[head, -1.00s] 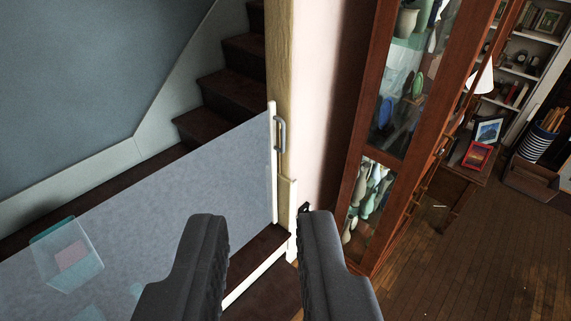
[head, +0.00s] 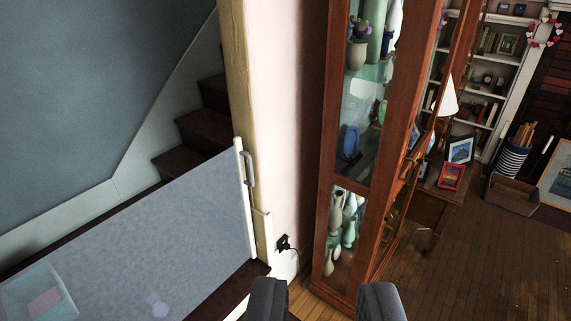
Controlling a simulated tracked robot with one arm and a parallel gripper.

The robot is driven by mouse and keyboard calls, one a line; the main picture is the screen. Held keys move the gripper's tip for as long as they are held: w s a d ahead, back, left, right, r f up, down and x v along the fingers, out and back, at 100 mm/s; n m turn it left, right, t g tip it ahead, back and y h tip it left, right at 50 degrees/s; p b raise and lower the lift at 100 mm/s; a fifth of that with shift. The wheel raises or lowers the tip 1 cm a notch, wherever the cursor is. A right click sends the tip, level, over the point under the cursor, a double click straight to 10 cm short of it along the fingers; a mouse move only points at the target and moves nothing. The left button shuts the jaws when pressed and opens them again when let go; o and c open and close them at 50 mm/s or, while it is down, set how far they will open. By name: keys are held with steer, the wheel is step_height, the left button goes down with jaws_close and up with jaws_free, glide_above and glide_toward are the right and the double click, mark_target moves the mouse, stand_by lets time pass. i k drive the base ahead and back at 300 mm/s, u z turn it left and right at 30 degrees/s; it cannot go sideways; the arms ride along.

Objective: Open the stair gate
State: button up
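The stair gate (head: 190,220) is a grey translucent panel across the foot of the dark stairs. Its white end post (head: 245,200) stands against the wooden door post, so the gate looks shut. A grey handle (head: 249,169) sits at the top of that end post. My gripper (head: 321,300) is at the bottom of the view, to the right of and below the handle. Its two dark fingers are apart with nothing between them. It does not touch the gate.
A glass-fronted wooden cabinet (head: 328,210) with vases stands close on the right. A plug and cord (head: 284,243) are on the wall between gate and cabinet. A side table (head: 424,205) with frames and a lamp is further back. Wooden floor (head: 470,260) is open at the right.

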mark_target(237, 141)
steer(key=z, duration=0.35)
steer(key=i, duration=1.8)
steer(key=u, duration=0.7)
